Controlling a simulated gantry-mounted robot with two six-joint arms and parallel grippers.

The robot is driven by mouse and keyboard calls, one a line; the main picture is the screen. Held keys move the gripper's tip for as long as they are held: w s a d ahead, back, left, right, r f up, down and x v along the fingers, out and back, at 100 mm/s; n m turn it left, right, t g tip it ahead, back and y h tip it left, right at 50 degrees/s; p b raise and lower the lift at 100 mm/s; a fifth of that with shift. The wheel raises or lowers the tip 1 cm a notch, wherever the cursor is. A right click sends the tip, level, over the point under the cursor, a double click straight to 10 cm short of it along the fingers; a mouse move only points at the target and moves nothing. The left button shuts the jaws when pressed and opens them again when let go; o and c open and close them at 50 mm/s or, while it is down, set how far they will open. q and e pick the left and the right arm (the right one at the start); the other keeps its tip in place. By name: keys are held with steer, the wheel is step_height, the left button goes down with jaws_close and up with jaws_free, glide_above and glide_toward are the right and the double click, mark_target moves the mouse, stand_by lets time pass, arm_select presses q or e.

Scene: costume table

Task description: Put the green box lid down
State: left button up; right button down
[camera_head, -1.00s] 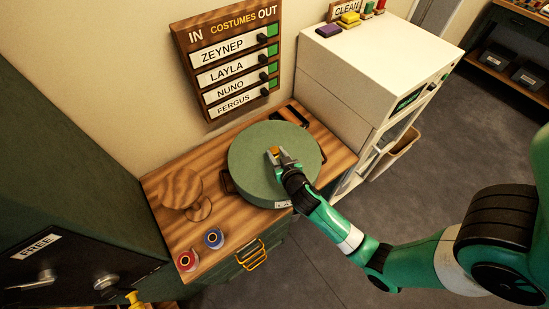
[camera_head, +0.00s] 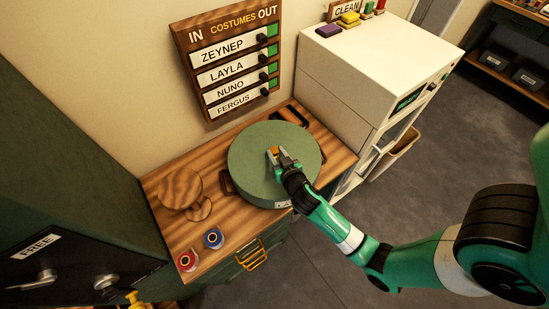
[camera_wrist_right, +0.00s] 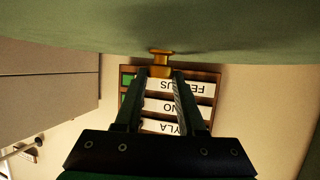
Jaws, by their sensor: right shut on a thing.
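The round green box lid (camera_head: 255,165) lies level at the wooden counter, with the box beneath it mostly hidden. A white label (camera_head: 284,204) shows at the front rim below the lid's top. My right gripper (camera_head: 279,154) is over the lid's middle, shut on its small brass knob. The knob (camera_wrist_right: 160,58) shows between the fingertips in the right wrist view, with the lid's green face (camera_wrist_right: 230,35) across the top. I cannot tell whether the lid touches the box. My left gripper is not in view.
The wooden counter (camera_head: 160,220) holds a wooden stand (camera_head: 182,188) and a red (camera_head: 187,260) and a blue spool (camera_head: 213,239) at left. A costume board (camera_head: 230,60) hangs behind. A white cabinet (camera_head: 345,75) stands close at right. The counter's front left is partly free.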

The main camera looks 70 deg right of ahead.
stand_by(0.4)
steer(key=shift+r, duration=0.45)
step_height(320, 180, up, 3)
steer(key=shift+f+p, duration=0.1)
steer(key=shift+p, duration=0.45)
steer(key=w+r+p+v, duration=0.1)
steer(key=r+p+v, duration=0.2)
steer(key=p+v, duration=1.3)
steer(key=shift+p, duration=1.1)
